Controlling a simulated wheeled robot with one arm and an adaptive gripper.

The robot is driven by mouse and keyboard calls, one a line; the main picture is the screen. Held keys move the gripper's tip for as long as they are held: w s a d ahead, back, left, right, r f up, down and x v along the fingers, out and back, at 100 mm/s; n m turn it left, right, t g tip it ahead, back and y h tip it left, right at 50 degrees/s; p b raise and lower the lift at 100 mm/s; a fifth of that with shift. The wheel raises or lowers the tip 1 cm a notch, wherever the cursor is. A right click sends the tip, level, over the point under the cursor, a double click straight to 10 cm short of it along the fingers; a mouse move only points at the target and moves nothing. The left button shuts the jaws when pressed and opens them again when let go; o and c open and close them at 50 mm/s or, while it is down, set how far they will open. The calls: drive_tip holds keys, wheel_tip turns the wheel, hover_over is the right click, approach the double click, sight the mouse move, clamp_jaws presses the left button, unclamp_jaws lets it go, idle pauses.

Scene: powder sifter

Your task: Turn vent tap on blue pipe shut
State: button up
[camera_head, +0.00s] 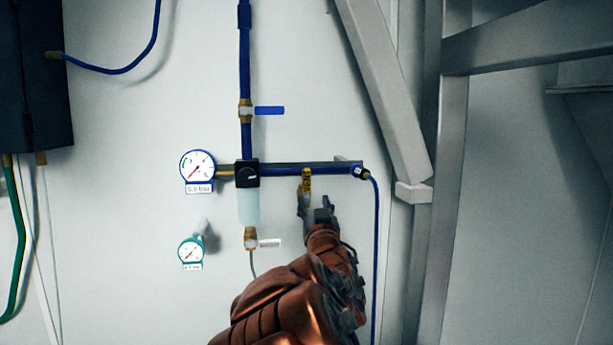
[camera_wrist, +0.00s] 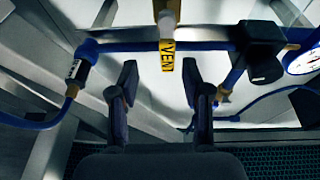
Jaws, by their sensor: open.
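The blue pipe (camera_head: 285,168) runs level across the wall, right of a black regulator block (camera_head: 247,174). A yellow-marked part with dark lettering (camera_head: 306,180) hangs at this pipe. In the wrist view its lettering (camera_wrist: 167,56) reads in part "VEN", and a pale and brass fitting (camera_wrist: 166,12) adjoins it. My gripper (camera_head: 315,206) is just below the yellow part in the head view. In the wrist view my gripper (camera_wrist: 159,82) is open, its fingers to either side of the yellow part's line, with nothing between the tips. I cannot tell whether this part is turned open or shut.
A gauge with a blue rim (camera_head: 198,166) and a teal gauge (camera_head: 191,251) are at left. A blue-handled valve (camera_head: 246,111) is above, a white-handled one (camera_head: 251,239) below. A blue hose (camera_head: 376,250) hangs right of my arm, near a metal frame (camera_head: 440,200).

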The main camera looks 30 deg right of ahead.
sight(307, 180)
drive_tip(key=shift+n+t+y, duration=0.3)
drive_tip(key=shift+n+t, duration=0.1)
drive_tip(key=shift+t, duration=0.4)
drive_tip(key=w+r+p, duration=0.1)
drive_tip(key=w+d+r, duration=0.1)
drive_tip(key=w+r, duration=0.1)
drive_tip(key=w+r+p, duration=0.1)
drive_tip(key=w, duration=0.1)
drive_tip(key=shift+w+d+r+p, duration=0.2)
drive_tip(key=shift+d+r+p, duration=0.05)
drive_tip(key=shift+d+p, duration=0.05)
drive_tip(key=shift+p+x, duration=0.3)
drive_tip(key=shift+x, duration=0.65)
drive_tip(key=shift+f, duration=0.15)
clamp_jaws()
